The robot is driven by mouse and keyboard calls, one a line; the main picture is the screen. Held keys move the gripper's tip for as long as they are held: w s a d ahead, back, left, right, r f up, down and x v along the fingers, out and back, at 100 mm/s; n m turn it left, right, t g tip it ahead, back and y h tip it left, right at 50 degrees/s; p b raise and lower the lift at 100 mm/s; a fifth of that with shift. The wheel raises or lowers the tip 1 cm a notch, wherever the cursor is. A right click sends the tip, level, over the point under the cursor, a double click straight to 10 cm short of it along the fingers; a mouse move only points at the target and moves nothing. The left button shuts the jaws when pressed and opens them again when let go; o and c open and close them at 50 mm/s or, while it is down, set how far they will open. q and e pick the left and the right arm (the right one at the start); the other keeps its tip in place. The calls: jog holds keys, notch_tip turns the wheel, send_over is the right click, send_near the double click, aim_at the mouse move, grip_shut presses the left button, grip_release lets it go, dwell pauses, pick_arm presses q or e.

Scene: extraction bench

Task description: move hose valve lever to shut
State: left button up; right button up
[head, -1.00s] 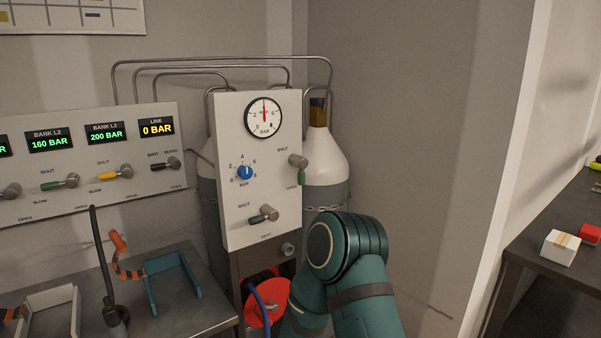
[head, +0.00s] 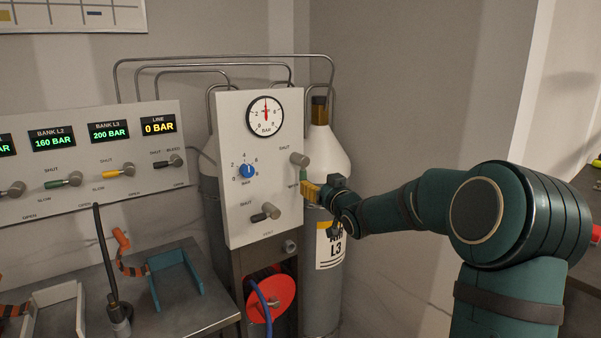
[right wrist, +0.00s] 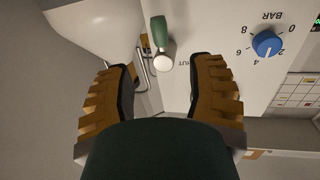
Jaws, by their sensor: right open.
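On the upright grey-white panel (head: 232,205), a valve lever with a green handle (head: 303,174) hangs straight down from its round metal hub (head: 299,159), with SHUT printed to its upper left. My right gripper (head: 311,191), with yellow-brown fingers, is at the panel's right edge just below this lever. In the right wrist view, the open fingers (right wrist: 162,66) point toward the lever. The green handle (right wrist: 158,30) and hub show in line with the gap, apart from both fingers. My left gripper is not in view.
A black-handled lever (head: 264,214) and a blue knob (head: 246,171) sit on the same panel, below a pressure gauge (head: 265,117). A gas cylinder (head: 325,155) stands close behind the panel's right edge. A red reel (head: 271,297) is below.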

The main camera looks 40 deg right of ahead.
aim_at(300, 172)
jog(key=w, duration=0.4)
jog(key=w+d, duration=0.1)
jog(key=w, duration=0.2)
jog(key=w+d, duration=0.1)
jog(key=w, duration=0.3)
jog(key=shift+w+d, duration=0.1)
jog(key=shift+w, duration=0.2)
jog(key=shift+f, duration=0.1)
grip_shut()
